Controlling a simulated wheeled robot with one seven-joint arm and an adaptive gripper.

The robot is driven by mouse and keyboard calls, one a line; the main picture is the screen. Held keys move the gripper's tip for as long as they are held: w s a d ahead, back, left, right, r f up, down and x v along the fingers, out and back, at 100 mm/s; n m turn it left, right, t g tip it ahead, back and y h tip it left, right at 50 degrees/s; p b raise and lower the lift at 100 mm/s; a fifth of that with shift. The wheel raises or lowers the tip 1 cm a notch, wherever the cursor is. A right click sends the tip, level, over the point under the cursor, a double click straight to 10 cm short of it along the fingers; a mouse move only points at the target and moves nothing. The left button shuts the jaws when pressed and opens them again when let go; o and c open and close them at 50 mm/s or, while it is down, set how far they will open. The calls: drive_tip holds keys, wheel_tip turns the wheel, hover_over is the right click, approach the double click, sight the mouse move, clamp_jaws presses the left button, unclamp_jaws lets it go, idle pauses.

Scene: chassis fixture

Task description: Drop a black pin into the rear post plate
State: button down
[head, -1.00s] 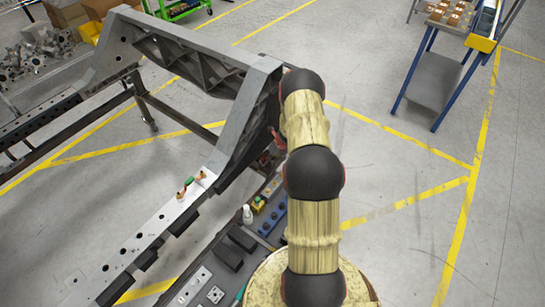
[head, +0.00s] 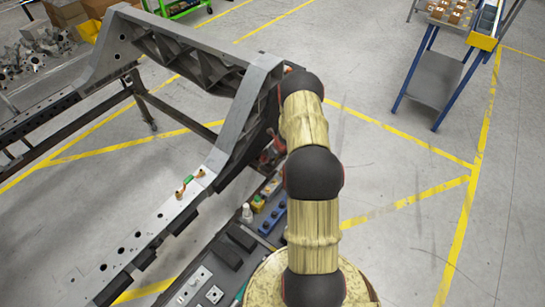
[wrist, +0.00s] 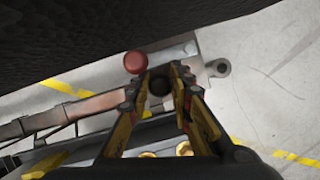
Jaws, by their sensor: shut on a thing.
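My gripper (wrist: 157,92) shows in the wrist view, its two yellow-and-black fingers closed around a dark round thing, which looks like the end of the black pin (wrist: 158,86). The pin's length is hidden by the view along it. In the head view my arm hides most of the gripper, beside the chassis rail's near bend. I cannot make out the rear post plate for sure in either view. A red ball-shaped knob (wrist: 135,62) stands just left of the fingertips in the wrist view, in front of a grey metal part (wrist: 178,52).
The grey chassis rail (head: 262,80) bends down towards my arm. Its flat section (head: 150,222) carries holes and small green and orange parts (head: 189,182). A dark bench (head: 225,262) with fixtures and a white bottle (head: 247,212) runs alongside. A dark surface (wrist: 70,30) fills the wrist view's top left.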

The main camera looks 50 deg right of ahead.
drive_tip(key=shift+a+f+b, duration=0.25)
drive_tip(key=shift+f+b, duration=0.3)
drive_tip(key=shift+f, duration=0.2)
drive_tip(key=c, duration=2)
unclamp_jaws()
drive_tip(key=o, duration=0.5)
drive_tip(key=shift+d+r, duration=0.2)
drive_tip(key=shift+d, duration=0.05)
drive_tip(key=shift+c, duration=0.2)
drive_tip(key=shift+c, duration=0.5)
drive_tip(key=shift+w+r, duration=0.1)
drive_tip(key=shift+r, duration=0.05)
drive_tip(key=r+p, duration=0.2)
drive_tip(key=r, duration=0.1)
drive_tip(key=r+p, duration=0.1)
drive_tip(key=p, duration=0.1)
drive_tip(key=shift+w+d+r, duration=0.15)
drive_tip(key=shift+d+r, duration=0.1)
drive_tip(key=shift+r, duration=0.15)
drive_tip(key=shift+a+r+p, duration=0.15)
drive_tip(key=shift+r+p, duration=0.95)
drive_tip(key=shift+p, duration=0.05)
drive_tip(key=shift+f, duration=0.1)
